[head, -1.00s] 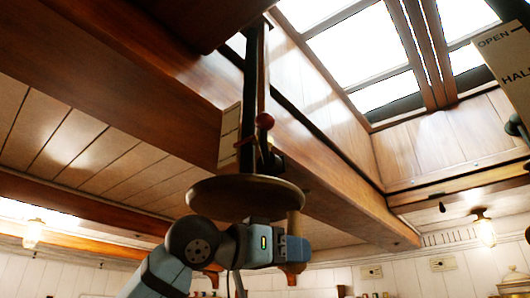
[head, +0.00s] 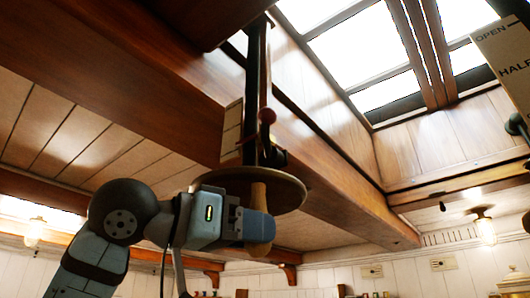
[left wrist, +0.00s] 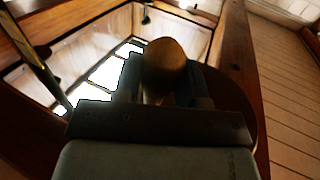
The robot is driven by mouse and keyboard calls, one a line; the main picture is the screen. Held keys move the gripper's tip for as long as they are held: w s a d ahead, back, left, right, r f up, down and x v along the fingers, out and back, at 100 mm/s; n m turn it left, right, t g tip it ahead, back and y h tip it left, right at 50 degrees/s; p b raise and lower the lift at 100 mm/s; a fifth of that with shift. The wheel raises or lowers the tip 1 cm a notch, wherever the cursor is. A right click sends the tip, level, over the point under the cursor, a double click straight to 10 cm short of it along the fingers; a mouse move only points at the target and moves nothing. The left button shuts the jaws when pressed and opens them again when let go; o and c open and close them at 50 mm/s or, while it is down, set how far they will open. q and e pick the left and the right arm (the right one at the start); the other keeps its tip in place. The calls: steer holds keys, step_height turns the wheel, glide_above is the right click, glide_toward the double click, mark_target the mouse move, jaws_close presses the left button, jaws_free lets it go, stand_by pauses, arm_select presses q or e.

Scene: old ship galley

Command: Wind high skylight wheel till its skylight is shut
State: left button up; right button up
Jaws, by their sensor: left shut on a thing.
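The skylight wheel (head: 289,190) is a flat brown disc hanging level under a dark upright shaft (head: 252,85). A pale wooden handle (head: 260,215) hangs down from it. My left gripper (head: 258,226) is shut on this handle, below the wheel's near side. In the left wrist view the handle's round end (left wrist: 165,62) sits between the fingers. My right gripper is out of view.
A heavy wooden beam (head: 340,190) runs just behind the wheel. A plate reading OPEN and HALF (head: 508,65) is at the right edge. A lit lamp (head: 484,228) hangs at the right. Below the wheel, the space looks free.

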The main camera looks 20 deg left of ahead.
arm_select(q)
steer(key=shift+s+a, duration=0.1)
steer(key=shift+a, duration=0.2)
steer(key=a, duration=0.3)
steer(key=s+a, duration=0.1)
steer(key=a, duration=0.1)
steer(key=shift+a+r, duration=0.1)
steer(key=shift+a, duration=0.2)
steer(key=shift+a, duration=0.1)
steer(key=shift+w+a, duration=0.1)
steer(key=shift+a, duration=0.15)
